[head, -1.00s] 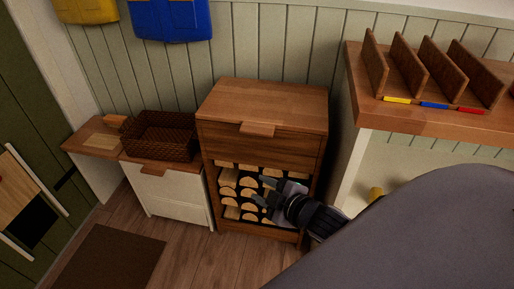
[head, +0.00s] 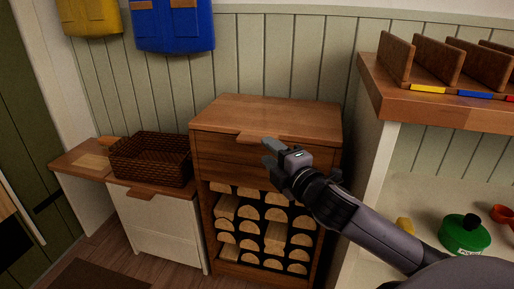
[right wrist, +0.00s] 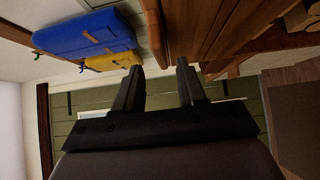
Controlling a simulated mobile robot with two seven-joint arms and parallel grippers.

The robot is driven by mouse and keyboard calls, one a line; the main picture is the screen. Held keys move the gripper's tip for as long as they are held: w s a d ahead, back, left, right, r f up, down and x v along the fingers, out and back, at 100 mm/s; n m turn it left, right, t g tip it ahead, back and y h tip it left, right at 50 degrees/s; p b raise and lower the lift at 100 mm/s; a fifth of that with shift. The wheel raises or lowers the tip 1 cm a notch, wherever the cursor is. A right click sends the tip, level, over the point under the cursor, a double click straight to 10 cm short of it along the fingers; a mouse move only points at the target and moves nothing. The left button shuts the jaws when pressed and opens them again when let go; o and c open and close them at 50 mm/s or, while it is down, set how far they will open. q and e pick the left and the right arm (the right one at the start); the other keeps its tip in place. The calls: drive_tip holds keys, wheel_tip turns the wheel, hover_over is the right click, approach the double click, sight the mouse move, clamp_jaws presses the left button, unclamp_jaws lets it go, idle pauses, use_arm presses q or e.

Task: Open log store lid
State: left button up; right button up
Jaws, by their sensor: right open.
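The log store (head: 225,160) is a brown wooden cabinet against the panelled wall, with cut logs (head: 250,230) stacked in its open lower front. Its flat lid (head: 270,115) is shut, with a small wooden tab (head: 250,136) sticking out from the front edge. My right gripper (head: 266,152) is open and empty in front of the upper front panel, its fingertips just below the tab; I cannot tell if they touch it. In the right wrist view the open fingers (right wrist: 159,68) point towards the log store's wood (right wrist: 210,30). My left gripper is not in view.
A white cabinet (head: 155,230) with a wicker basket (head: 150,158) stands to the left. On the right is a shelf unit (head: 440,108) with wooden dividers above and a green pot (head: 465,238) below. Yellow and blue bags (head: 172,25) hang on the wall.

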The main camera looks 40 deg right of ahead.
sight(257, 139)
drive_tip(key=shift+w+d+b, duration=0.15)
drive_tip(key=shift+w+b, duration=0.2)
drive_tip(key=shift+w, duration=1.3)
drive_tip(key=shift+w+d+b, duration=0.1)
drive_tip(key=shift+w+b, duration=0.25)
drive_tip(key=shift+w, duration=1.3)
clamp_jaws()
